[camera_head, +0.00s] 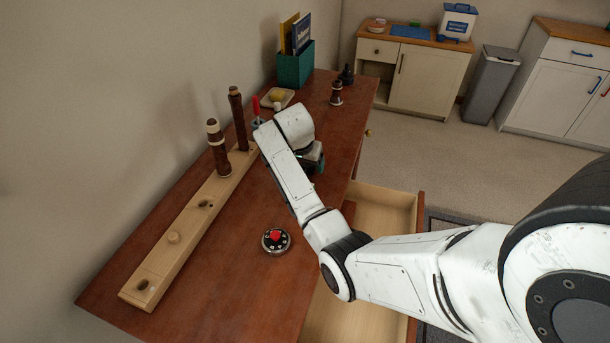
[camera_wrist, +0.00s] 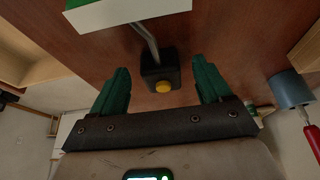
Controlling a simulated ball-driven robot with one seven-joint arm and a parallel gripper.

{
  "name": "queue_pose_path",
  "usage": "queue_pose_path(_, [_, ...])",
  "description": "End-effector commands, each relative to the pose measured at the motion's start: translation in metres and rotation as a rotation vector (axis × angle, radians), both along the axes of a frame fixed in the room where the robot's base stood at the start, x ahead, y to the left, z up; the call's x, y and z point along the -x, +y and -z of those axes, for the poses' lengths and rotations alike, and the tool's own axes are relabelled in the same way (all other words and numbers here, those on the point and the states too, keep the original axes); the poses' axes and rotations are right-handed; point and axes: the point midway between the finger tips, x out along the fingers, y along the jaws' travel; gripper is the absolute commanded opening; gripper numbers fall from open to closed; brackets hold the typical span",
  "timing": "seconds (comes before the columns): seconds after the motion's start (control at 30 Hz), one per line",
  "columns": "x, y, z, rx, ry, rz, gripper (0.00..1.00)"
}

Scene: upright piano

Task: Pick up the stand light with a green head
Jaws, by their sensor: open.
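The stand light shows in the wrist view with a small black base (camera_wrist: 160,69), a yellow button on the base, a thin grey stem (camera_wrist: 147,38) and a white head with a green edge (camera_wrist: 125,9), cut off by the top of the picture. My gripper (camera_wrist: 162,74) is open, with one green finger on each side of the base. I see no grip on it, and cannot tell how deep the base sits between the fingers. In the head view my gripper (camera_head: 316,164) is over the desk, mostly hidden by my arm; the light cannot be made out there.
The brown desk (camera_head: 210,310) bears a pale wooden rack (camera_head: 165,245) with two upright dark wooden pieces, a round black object with a red top (camera_head: 275,240), and a red-handled tool (camera_head: 256,105) beside my arm. A green book box (camera_head: 295,68) stands behind. A drawer (camera_head: 385,205) is open.

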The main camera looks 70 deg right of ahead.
Motion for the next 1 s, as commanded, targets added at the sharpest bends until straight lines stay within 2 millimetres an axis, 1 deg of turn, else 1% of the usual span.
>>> queue_pose_path(0.03, [-0.0007, -0.0026, 0.0055, 0.001, 0.000, -0.001, 0.78])
queue_pose_path(0.13, [-0.0008, -0.0055, 0.0116, 0.001, -0.001, 0.000, 0.78])
queue_pose_path(0.4, [-0.0011, -0.0061, 0.0130, 0.002, -0.002, -0.001, 0.77])
queue_pose_path(1.0, [-0.0011, -0.0059, 0.0130, 0.001, -0.002, -0.002, 0.19])
